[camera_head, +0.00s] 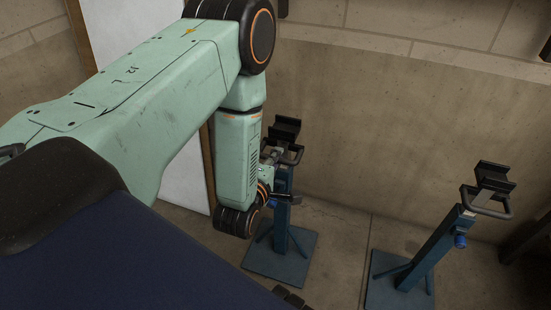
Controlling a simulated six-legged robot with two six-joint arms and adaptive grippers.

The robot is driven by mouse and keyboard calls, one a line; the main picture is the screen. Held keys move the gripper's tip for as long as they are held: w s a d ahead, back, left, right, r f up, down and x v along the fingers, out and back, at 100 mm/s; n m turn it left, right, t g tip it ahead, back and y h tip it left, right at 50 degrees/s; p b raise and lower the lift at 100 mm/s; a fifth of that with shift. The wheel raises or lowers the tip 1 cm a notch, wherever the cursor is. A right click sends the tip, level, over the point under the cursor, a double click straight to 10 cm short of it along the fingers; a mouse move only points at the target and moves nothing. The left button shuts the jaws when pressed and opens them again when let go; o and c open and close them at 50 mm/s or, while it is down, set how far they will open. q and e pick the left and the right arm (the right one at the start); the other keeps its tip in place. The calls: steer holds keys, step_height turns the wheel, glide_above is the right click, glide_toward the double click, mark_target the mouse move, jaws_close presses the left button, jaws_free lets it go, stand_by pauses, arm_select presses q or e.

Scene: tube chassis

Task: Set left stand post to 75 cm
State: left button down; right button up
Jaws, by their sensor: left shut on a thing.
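The left stand (283,232) is a dark blue post on a square blue base plate. It has a black cradle head (285,129) and a dark handle loop (292,156) below it. A small blue knob (272,203) shows low on the post. My left arm comes in from the left and reaches down in front of this stand. The height scale cannot be read. My right gripper is not in view.
A second, similar stand (432,250) is to the right, with its own cradle, handle and blue knob. A concrete wall (385,130) is behind both. A white panel (170,130) with a wooden edge is behind my arm. Bare floor (345,250) lies between the base plates.

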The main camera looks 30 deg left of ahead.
mark_target(275, 128)
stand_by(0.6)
arm_select(q)
steer(key=shift+r+p, duration=0.5)
steer(key=shift+p, duration=0.05)
step_height(275, 128, up, 9)
steer(key=p, duration=0.7)
steer(key=shift+s+f, duration=0.1)
steer(key=shift+f, duration=0.1)
steer(key=c, duration=1.5)
jaws_free()
steer(key=shift+o, duration=0.7)
